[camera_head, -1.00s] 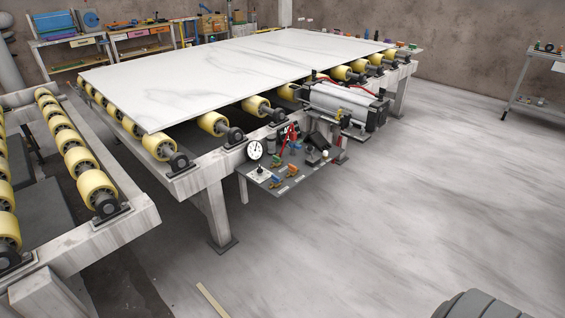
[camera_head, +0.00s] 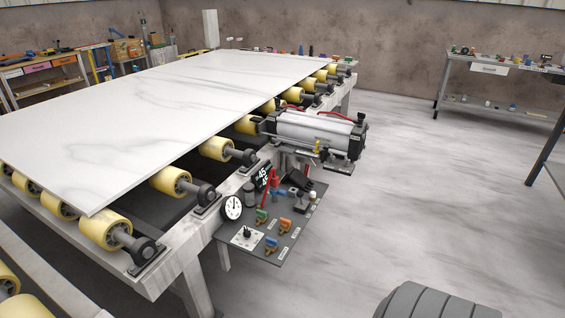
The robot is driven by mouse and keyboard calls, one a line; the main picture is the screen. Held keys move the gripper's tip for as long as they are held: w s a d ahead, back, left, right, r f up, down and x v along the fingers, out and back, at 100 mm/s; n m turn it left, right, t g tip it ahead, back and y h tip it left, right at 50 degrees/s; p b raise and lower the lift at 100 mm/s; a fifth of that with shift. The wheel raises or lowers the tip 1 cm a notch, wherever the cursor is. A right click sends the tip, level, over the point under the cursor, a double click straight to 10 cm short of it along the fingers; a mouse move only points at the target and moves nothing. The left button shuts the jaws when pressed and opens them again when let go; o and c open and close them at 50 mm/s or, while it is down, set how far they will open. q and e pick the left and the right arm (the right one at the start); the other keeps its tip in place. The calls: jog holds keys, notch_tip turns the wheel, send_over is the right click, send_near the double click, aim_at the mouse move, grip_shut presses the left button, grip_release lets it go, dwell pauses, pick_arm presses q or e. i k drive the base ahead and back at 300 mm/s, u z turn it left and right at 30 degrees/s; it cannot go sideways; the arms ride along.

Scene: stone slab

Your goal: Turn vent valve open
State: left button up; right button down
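A dark control panel (camera_head: 256,248) juts out from the side of the roller table. It carries several small valves, with a green handle (camera_head: 261,216), an orange handle (camera_head: 286,223) and a blue handle (camera_head: 271,243) among them. Their labels are too small to read, so I cannot tell which one is the vent valve or how it is turned. A round white gauge (camera_head: 233,207), a black knob on a white plate (camera_head: 247,237), a red lever (camera_head: 268,186) and a dark digital display (camera_head: 263,174) share the panel. Neither gripper shows in the head view.
A large white stone slab (camera_head: 150,115) lies on yellow rollers (camera_head: 171,181). A grey cylinder unit (camera_head: 313,130) is mounted on the table side beyond the panel. A shelf table (camera_head: 490,70) stands at the back right.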

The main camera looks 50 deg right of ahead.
aim_at(285, 222)
jog(key=z, duration=0.45)
jog(key=i, duration=0.85)
jog(key=z, duration=0.8)
